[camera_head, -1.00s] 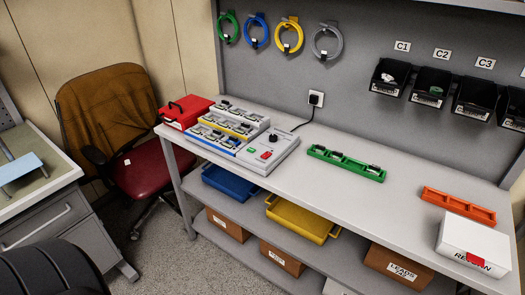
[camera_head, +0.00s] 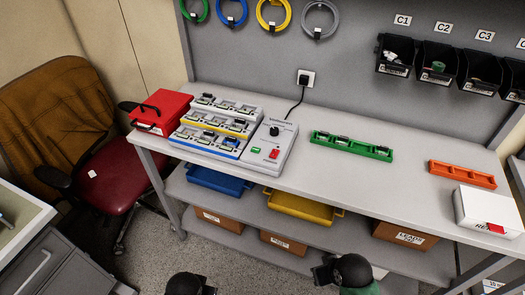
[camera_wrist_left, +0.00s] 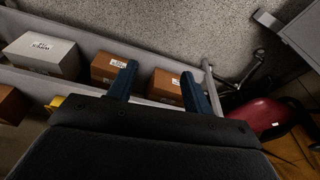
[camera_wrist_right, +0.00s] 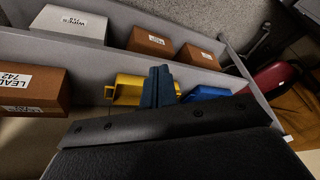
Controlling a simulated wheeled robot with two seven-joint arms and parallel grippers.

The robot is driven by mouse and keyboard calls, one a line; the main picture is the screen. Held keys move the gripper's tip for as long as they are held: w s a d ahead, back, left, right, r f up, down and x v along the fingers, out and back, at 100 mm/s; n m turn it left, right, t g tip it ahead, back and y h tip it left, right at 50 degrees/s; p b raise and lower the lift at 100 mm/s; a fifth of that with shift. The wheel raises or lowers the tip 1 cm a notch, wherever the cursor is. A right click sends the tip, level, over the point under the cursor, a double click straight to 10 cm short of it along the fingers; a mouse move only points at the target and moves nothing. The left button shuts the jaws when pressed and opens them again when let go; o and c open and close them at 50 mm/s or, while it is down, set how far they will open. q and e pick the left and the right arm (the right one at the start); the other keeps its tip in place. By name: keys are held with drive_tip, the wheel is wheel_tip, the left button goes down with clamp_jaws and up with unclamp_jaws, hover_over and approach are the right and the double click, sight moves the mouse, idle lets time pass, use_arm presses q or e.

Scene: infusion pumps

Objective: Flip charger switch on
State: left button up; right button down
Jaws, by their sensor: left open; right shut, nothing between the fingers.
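The charger (camera_head: 264,165) is a grey box on the workbench with stepped rows of bays on its left, holding several small modules. Its right-hand panel carries a black knob (camera_head: 274,132), a green light or button (camera_head: 256,150) and a red switch (camera_head: 274,154). The switch is too small to tell which way it is set. My left gripper (camera_wrist_left: 156,88) is open and empty in the left wrist view. My right gripper (camera_wrist_right: 160,85) is shut and empty. Both wrist views look down towards the lower shelves, and neither gripper touches the charger.
A red toolbox (camera_head: 161,113) stands left of the charger. A green tray (camera_head: 351,146), an orange tray (camera_head: 462,174) and a white box (camera_head: 487,209) lie to the right. A black cable (camera_head: 299,105) runs to the wall socket. The bench front beside the charger is clear.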

use_arm(q)
wheel_tip(320, 180, down, 16)
use_arm(e)
drive_tip(key=w+a+r+n+y, duration=0.35)
drive_tip(key=w+a+r, duration=0.25)
drive_tip(key=w+r, duration=0.2)
drive_tip(key=w+a+r+n+y, duration=0.2)
drive_tip(key=w+a+r+n, duration=0.25)
drive_tip(key=w+r, duration=0.35)
use_arm(q)
drive_tip(key=s+f, duration=0.4)
drive_tip(key=f, duration=0.7)
drive_tip(key=s+f+g, duration=0.1)
drive_tip(key=s+f, duration=0.3)
drive_tip(key=f, duration=0.8)
drive_tip(key=shift+s+a+p, duration=0.15)
drive_tip(key=shift+s+p, duration=0.25)
drive_tip(key=shift+p, duration=0.05)
use_arm(e)
drive_tip(key=w+d+r+n+g+y, duration=0.1)
drive_tip(key=w+d+r+n+g, duration=0.1)
drive_tip(key=w+r, duration=1.1)
wheel_tip(320, 180, up, 3)
drive_tip(key=shift+d, duration=0.65)
